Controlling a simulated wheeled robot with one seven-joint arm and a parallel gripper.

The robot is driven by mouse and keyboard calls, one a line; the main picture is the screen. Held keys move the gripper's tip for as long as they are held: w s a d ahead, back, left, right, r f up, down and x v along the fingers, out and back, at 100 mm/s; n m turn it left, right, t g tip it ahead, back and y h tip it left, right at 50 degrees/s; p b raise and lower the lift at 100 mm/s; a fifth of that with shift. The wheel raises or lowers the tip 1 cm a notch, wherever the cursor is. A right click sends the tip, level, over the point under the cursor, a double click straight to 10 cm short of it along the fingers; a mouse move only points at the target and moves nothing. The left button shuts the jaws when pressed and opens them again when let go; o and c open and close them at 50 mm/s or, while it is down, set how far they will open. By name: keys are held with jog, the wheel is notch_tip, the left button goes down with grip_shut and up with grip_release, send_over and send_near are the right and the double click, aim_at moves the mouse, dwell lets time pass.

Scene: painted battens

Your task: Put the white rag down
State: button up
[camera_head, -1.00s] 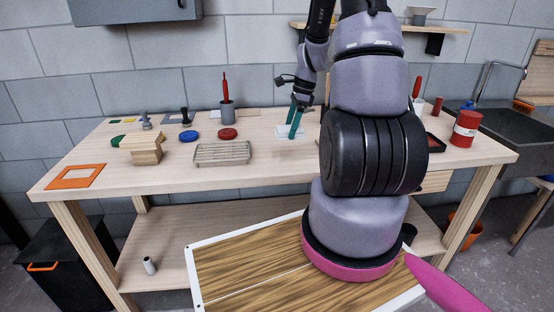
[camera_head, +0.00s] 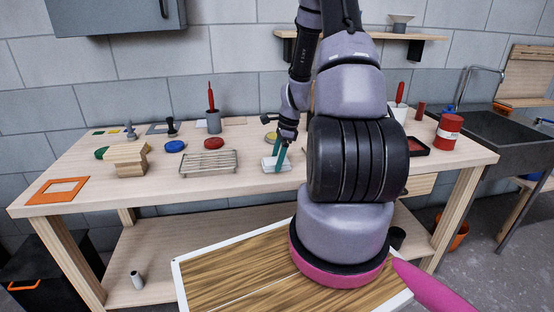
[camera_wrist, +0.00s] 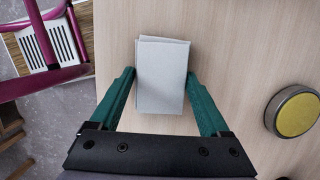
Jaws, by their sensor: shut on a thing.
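The white rag (camera_wrist: 162,75) is a flat folded rectangle between the two green fingers of my gripper (camera_wrist: 160,84) in the wrist view. The fingers press on its left and right edges. In the head view the rag (camera_head: 270,164) shows at the fingertips of my gripper (camera_head: 279,164), low over the pale wooden bench top (camera_head: 240,190). I cannot tell whether its underside touches the bench. My gripper is shut on the rag. Part of the bench behind my arm is hidden in the head view.
A yellow-topped round thing (camera_wrist: 295,114) sits to the right in the wrist view. Bench in front of the rag is clear.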

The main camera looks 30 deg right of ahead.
jog(key=o, duration=1)
jog(key=shift+f, duration=0.1)
notch_tip(320, 180, up, 20)
jog(key=s+n+t, duration=0.1)
jog(key=s+n, duration=0.1)
jog(key=n, duration=0.1)
jog(key=s+a+r+n+t, duration=0.1)
jog(key=s+a+r+n, duration=0.3)
jog(key=s+r, duration=0.2)
jog(key=s+a+r+n+t, duration=0.2)
jog(key=s+a+r+n, duration=0.3)
jog(key=r, duration=0.1)
jog(key=s+a+r+n+t, duration=0.2)
jog(key=s+a+r+n, duration=0.2)
jog(key=s+r+n, duration=0.1)
jog(key=shift+s+a+r+h, duration=0.2)
jog(key=shift+s+r, duration=0.2)
jog(key=shift+r, duration=0.15)
jog(key=shift+s+a+r+h, duration=0.2)
jog(key=shift+s+r, duration=0.2)
jog(key=shift+r, duration=0.15)
